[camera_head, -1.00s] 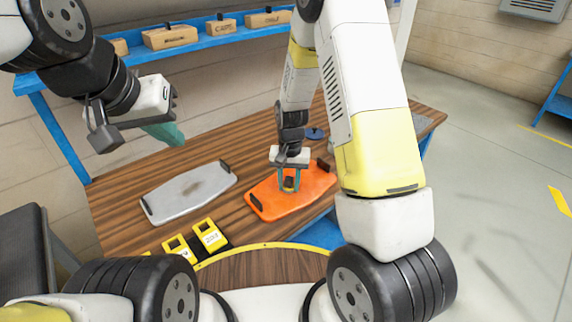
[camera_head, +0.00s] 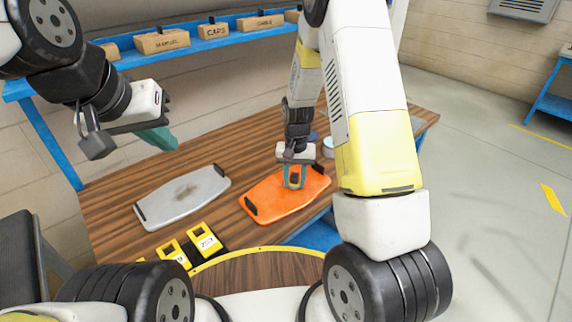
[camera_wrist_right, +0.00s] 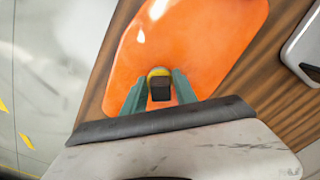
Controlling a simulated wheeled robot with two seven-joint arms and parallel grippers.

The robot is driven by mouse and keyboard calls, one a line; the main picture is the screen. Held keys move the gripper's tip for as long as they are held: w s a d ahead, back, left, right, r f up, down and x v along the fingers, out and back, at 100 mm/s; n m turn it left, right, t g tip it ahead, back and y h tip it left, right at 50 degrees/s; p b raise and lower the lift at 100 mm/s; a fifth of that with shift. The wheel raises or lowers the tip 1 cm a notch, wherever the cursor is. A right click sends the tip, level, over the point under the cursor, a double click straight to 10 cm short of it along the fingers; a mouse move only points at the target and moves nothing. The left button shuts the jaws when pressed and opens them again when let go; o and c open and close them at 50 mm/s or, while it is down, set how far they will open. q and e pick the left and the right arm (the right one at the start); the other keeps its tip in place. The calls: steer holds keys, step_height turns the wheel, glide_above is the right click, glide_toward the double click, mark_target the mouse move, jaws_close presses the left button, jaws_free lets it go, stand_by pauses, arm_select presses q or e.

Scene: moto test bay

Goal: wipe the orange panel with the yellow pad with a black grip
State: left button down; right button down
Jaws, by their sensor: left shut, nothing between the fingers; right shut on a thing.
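The orange panel (camera_head: 275,203) lies flat on the wooden table, with black handles at its ends. My right gripper (camera_head: 294,184) is over the panel's far right part, pointing down and shut on the black grip of the yellow pad. In the right wrist view the black grip (camera_wrist_right: 160,88) sits between the teal fingers, with a little of the yellow pad (camera_wrist_right: 159,72) showing beyond it over the orange panel (camera_wrist_right: 190,45). The pad's underside is hidden, so I cannot tell whether it touches the panel. My left gripper (camera_head: 165,138) is shut and empty, raised above the table's left side.
A grey panel (camera_head: 184,196) with a dark smudge lies left of the orange one. Yellow tags (camera_head: 204,240) lie at the table's near edge. A blue shelf (camera_head: 230,37) with labelled boxes stands behind. A small round container (camera_head: 328,146) is beyond the right gripper.

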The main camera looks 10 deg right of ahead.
steer(key=shift+w+a+r, duration=0.1)
steer(key=shift+r, duration=1.2)
steer(key=shift+a+r, duration=0.1)
steer(key=shift+r, duration=1.2)
steer(key=shift+r, duration=0.1)
steer(key=shift+r, duration=1.45)
steer(key=shift+f, duration=0.1)
